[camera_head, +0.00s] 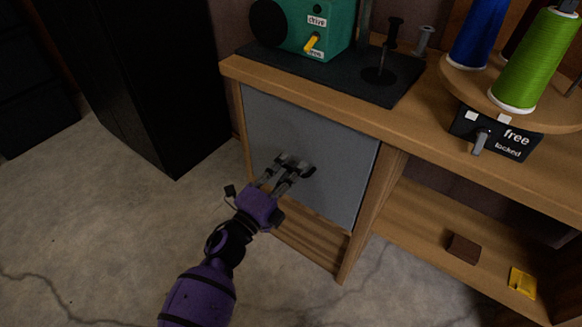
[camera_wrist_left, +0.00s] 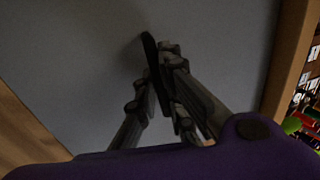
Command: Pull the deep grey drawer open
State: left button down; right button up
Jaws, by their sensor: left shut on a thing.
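The deep grey drawer (camera_head: 325,150) has a flat grey front set in the wooden bench, below the worktop at the left end. Its front looks roughly flush with the frame. It also fills much of the left wrist view (camera_wrist_left: 70,60). My left gripper (camera_head: 293,168) is at the middle of the drawer front, shut on the drawer's dark handle (camera_wrist_left: 151,60). The fingers hide most of the handle in the head view. My right gripper is in neither view.
On the worktop stand a green machine (camera_head: 318,28) on a dark mat (camera_head: 350,76) and a round wooden stand with blue (camera_head: 480,35) and green (camera_head: 535,62) spools. A black cabinet (camera_head: 150,80) stands left. An open shelf (camera_head: 425,235) is right. The floor before the drawer is clear.

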pick_arm(q)
jog(key=r+p+v, duration=0.2)
jog(key=v, duration=1)
jog(key=r+p+v, duration=0.2)
jog(key=v, duration=1)
jog(key=shift+s+a+p, duration=0.35)
jog(key=shift+s+p, duration=0.05)
jog(key=shift+s, duration=0.1)
jog(key=shift+r, duration=0.15)
jog(key=c, duration=1.8)
grip_release()
jog(key=shift+c, duration=0.2)
jog(key=v, duration=1.2)
